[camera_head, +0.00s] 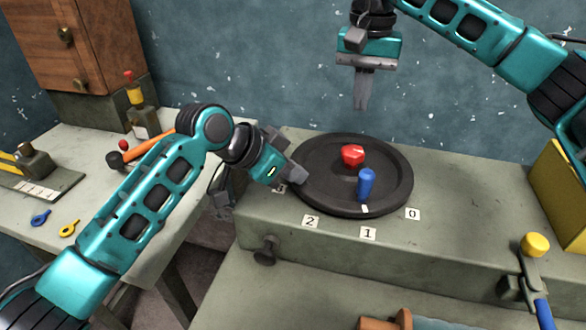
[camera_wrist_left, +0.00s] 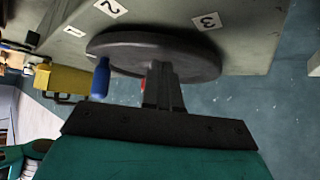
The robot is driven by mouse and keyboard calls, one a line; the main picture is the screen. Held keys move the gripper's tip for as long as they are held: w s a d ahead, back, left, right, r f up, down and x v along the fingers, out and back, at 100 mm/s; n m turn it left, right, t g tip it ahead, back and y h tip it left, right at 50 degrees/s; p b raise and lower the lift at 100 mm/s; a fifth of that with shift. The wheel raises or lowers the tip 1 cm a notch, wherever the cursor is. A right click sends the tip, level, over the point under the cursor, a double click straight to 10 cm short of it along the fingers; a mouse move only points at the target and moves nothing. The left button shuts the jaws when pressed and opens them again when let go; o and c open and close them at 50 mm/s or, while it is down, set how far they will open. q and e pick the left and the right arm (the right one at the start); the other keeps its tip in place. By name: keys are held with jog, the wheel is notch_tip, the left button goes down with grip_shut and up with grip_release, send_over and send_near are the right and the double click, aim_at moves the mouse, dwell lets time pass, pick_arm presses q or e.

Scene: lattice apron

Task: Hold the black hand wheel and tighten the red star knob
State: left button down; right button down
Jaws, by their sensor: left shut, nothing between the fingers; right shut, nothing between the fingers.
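The black hand wheel (camera_head: 320,202) lies flat on the grey-green bench, with a blue upright handle (camera_head: 366,184) near its front rim. The red star knob (camera_head: 352,155) sits at the wheel's middle. My left gripper (camera_head: 302,178) is shut and empty at the wheel's left rim; I cannot tell whether it touches. In the left wrist view its closed fingers (camera_wrist_left: 163,85) overlap the wheel (camera_wrist_left: 200,58) and hide most of the red knob (camera_wrist_left: 143,84). The blue handle (camera_wrist_left: 100,78) shows beside them. My right gripper (camera_head: 361,100) is shut and empty, pointing down above and behind the wheel.
Number tags, including 2 (camera_head: 311,222), 1 (camera_head: 368,234) and 0 (camera_head: 413,214), lie along the wheel's front. A yellow-knobbed lever (camera_head: 535,245) stands at the front right, a yellow box (camera_head: 563,200) at the right. A lower table at left holds tools and bottles.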

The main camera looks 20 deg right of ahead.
pick_arm(q)
jog(key=shift+f+b, duration=0.3)
jog(key=shift+f, duration=0.55)
pick_arm(e)
jog(key=shift+f, duration=0.2)
